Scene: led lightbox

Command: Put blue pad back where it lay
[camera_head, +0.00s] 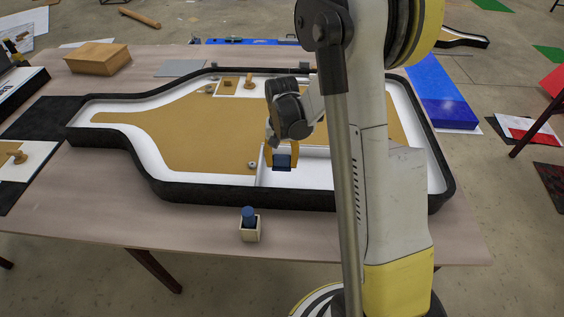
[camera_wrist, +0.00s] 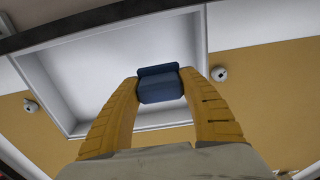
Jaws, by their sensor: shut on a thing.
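The blue pad (camera_head: 282,162) is a small dark blue block. My gripper (camera_head: 282,150) is shut on it, with a yellow finger on each side. In the wrist view the pad (camera_wrist: 160,84) sits between the two fingertips (camera_wrist: 160,88). Behind it there is a white walled compartment (camera_wrist: 85,75) along the edge of the bottle-shaped lightbox (camera_head: 160,180). In the head view the pad appears over this compartment's left part (camera_head: 310,172). Whether it touches the compartment floor I cannot tell. My arm hides the right part of the compartment.
Small round metal fittings (camera_wrist: 219,74) are on the tan panel. A wooden block (camera_head: 97,58) lies at the back left. The front left tabletop (camera_head: 120,225) is clear.

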